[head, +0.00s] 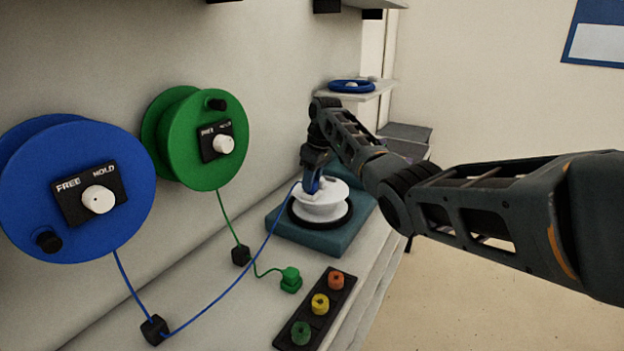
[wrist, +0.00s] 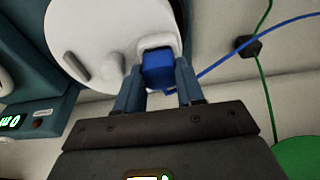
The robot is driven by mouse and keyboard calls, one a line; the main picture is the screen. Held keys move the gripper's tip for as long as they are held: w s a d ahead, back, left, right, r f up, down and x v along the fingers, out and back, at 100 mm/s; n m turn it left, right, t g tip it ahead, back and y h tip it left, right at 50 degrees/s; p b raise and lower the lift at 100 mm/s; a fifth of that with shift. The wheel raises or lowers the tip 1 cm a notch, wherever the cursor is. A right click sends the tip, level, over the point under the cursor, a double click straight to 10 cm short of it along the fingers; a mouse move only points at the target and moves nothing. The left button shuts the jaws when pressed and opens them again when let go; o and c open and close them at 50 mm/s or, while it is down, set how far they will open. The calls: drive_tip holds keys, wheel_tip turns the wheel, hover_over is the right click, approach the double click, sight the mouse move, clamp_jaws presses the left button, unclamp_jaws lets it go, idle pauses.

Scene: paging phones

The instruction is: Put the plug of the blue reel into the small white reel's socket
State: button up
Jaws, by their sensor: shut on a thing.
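The big blue reel (head: 30,205) hangs on the wall at the left, with a black FREE/HOLD panel and a white knob. Its blue cord runs through a black block and up to my gripper (head: 312,187). My gripper is shut on the blue plug (wrist: 158,70), which sits between the two fingers in the wrist view. The small white reel (head: 322,208) stands on a teal base; its white top (wrist: 95,40) also shows in the wrist view. The plug is at the white socket block (wrist: 158,42) on the reel's edge. How deep it sits is hidden.
A green reel (head: 205,178) hangs beside the blue one; its green plug (head: 291,279) stands on the shelf. A black strip (head: 310,325) with red, yellow and green pieces lies in front. A blue ring-shaped thing (head: 351,86) lies on a higher shelf behind.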

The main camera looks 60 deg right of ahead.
drive_tip(key=o, duration=1)
drive_tip(key=shift+c, duration=0.2)
drive_tip(key=shift+o, duration=0.4)
drive_tip(key=o, duration=0.3)
drive_tip(key=shift+o, duration=0.2)
drive_tip(key=shift+r, duration=0.1)
drive_tip(key=shift+r+p, duration=1)
drive_tip(key=shift+r, duration=3.45)
